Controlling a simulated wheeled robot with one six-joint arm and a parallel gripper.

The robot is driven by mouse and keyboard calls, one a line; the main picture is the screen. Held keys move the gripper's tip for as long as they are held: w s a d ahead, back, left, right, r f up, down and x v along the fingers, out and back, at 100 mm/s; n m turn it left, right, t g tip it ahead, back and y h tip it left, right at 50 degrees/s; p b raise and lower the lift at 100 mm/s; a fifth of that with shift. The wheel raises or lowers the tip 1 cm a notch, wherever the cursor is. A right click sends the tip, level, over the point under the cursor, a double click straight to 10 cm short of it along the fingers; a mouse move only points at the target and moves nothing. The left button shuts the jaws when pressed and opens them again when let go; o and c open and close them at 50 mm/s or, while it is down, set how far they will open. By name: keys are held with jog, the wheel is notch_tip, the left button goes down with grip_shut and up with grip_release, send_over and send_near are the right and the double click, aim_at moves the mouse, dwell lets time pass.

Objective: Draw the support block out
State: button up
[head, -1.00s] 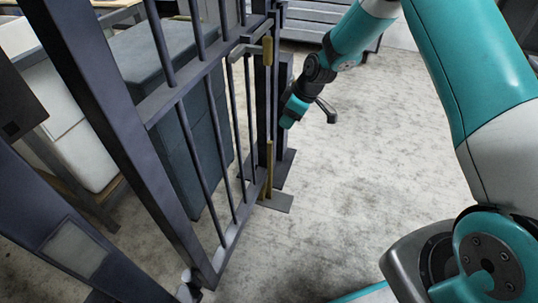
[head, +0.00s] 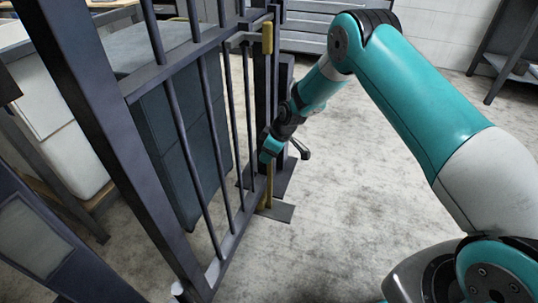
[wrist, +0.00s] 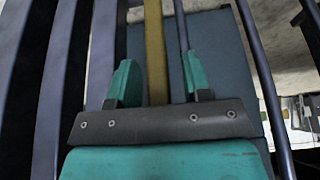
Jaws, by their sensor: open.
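My gripper (head: 270,147) is at the free end of the dark barred gate (head: 205,150), beside the yellow upright rod (head: 267,38). In the wrist view my gripper (wrist: 156,72) is open, with one teal finger on each side of the yellow rod (wrist: 154,35). A thin dark bar also runs close to the right finger. I cannot tell whether either finger touches the rod. The lower rod shows below my gripper and reaches down near a dark floor plate (head: 279,212). I cannot make out a separate support block in either view.
A dark post (head: 284,110) stands behind the rod. Dark blue-grey cabinets (head: 165,140) and a white bin (head: 72,165) are beyond the gate bars. The concrete floor (head: 370,170) right of the gate is clear. A shelf (head: 512,55) stands at the far right.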

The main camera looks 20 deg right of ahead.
grip_shut()
jog(key=w+d, duration=0.5)
jog(key=d, duration=0.8)
grip_release()
jog(key=shift+d, duration=0.1)
jog(key=shift+a, duration=0.35)
jog(key=p+v, duration=0.7)
jog(key=v, duration=1)
jog(key=shift+r, duration=0.25)
